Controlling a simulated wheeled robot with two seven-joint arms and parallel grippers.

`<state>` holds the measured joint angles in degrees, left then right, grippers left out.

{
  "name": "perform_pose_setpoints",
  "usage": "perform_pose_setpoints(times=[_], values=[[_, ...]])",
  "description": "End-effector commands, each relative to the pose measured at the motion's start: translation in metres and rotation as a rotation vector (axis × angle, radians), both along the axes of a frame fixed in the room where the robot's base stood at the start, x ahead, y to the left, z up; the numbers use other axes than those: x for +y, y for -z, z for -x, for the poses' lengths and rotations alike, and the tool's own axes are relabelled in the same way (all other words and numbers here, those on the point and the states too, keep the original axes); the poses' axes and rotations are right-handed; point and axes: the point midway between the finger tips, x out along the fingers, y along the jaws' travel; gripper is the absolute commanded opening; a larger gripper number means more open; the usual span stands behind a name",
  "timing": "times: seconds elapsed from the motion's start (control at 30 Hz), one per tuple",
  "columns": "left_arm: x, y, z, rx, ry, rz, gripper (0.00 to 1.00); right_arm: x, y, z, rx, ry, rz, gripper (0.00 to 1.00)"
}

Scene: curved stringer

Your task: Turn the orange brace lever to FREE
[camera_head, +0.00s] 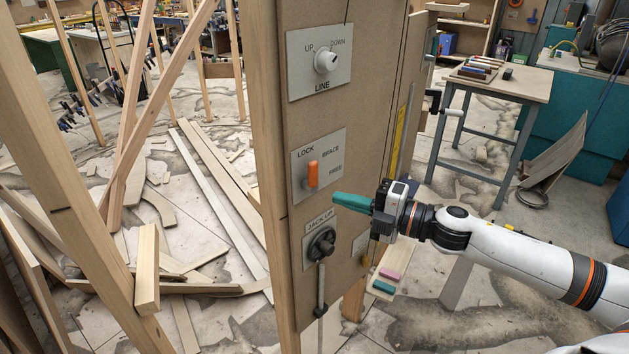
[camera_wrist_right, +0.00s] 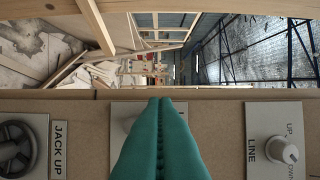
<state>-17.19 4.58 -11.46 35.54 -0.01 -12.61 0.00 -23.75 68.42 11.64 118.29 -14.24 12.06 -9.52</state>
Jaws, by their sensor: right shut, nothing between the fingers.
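The orange brace lever (camera_head: 312,175) stands roughly upright on a grey plate (camera_head: 334,147) marked LOCK, BRACE and FREE, on the upright brown panel. The LOCK label is above it, and FREE is to its right. My right gripper (camera_head: 336,199) has its teal fingers shut and empty. They point left across the panel front, just below and right of the lever; I cannot tell whether they touch it. In the right wrist view the shut fingers (camera_wrist_right: 167,100) cover the middle of the panel and hide the lever; only a pale plate edge shows. My left gripper is out of view.
Above the lever is the LINE plate with a white knob (camera_head: 326,62), also in the wrist view (camera_wrist_right: 281,150). Below is the JACK UP plate with a dark round knob (camera_head: 321,244). Timber posts stand left of the panel. A small table (camera_head: 500,81) stands behind at right.

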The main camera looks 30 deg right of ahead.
Motion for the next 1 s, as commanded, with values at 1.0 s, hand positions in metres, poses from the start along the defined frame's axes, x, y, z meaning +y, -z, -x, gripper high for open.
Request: perform_pose_setpoints(times=[1.0], values=[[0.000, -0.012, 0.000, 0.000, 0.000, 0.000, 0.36, 0.028, -0.006, -0.039, -0.007, -0.006, 0.000, 0.00]])
